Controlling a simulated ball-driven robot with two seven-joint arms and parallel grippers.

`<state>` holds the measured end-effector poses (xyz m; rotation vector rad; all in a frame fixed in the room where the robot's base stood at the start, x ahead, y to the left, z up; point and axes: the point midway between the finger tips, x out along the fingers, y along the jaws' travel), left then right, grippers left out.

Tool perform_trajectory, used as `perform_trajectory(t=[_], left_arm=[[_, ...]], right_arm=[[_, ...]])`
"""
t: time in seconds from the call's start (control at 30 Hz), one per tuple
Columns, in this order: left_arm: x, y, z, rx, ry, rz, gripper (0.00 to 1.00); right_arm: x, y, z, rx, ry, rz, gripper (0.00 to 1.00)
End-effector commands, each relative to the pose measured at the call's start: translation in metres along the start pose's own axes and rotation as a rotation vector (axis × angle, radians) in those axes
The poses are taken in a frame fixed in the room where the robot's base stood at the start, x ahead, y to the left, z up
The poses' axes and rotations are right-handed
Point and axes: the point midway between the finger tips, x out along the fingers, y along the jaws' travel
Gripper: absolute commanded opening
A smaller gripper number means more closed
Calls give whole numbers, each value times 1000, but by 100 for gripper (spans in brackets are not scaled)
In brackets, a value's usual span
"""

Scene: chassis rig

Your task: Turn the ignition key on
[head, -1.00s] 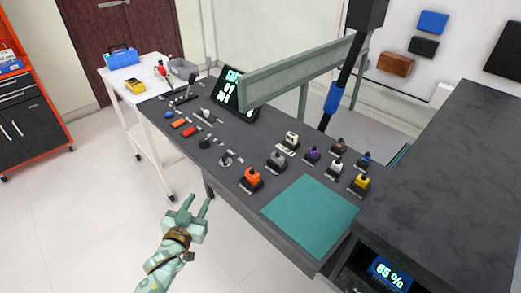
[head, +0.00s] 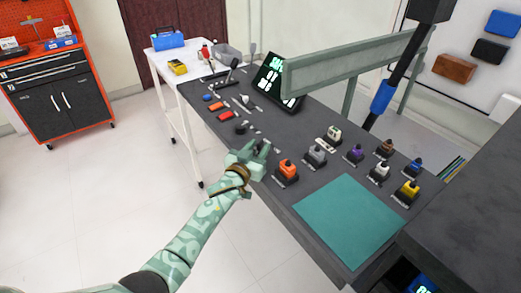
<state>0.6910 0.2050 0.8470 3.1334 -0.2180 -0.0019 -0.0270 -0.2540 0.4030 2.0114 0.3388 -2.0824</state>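My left gripper (head: 261,147) is over the near-left edge of the dark control table (head: 300,215). Its two fingers look apart, with a small gap between the tips. The round silver switch with the key, seen earlier on the table left of the orange knob block, is now hidden behind this gripper. I cannot tell whether the fingers touch the key or stand around it. The orange knob block (head: 287,168) is just right of the gripper. My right gripper is not in view.
Several knob blocks, such as the grey one (head: 316,154) and the yellow one (head: 407,190), stand to the right. A teal mat (head: 348,222) lies in front. Red and blue buttons, a lever and a lit screen (head: 277,82) are farther back. A grey beam (head: 330,68) crosses above.

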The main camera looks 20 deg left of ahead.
Motion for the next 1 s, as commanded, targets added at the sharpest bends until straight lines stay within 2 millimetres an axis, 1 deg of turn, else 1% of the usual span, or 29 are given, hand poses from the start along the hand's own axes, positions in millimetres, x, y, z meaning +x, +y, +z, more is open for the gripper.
perform_trajectory(t=[0.03,0.13,0.4,0.43,0.53,0.57,0.83,1.0], left_arm=[[6,0,3,0,-1,0,34],[12,0,1,0,-1,0,34],[13,0,-1,0,0,0,34],[13,0,-1,0,0,0,31],[13,0,-1,0,0,0,3],[13,0,-1,0,0,0,0],[13,0,-1,2,0,10,0],[13,-2,-2,5,-1,58,0]], right_arm=[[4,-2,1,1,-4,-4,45],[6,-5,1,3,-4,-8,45],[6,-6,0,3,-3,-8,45],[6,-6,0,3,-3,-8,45],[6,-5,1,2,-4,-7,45],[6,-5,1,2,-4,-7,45],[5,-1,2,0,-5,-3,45],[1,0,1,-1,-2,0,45]])
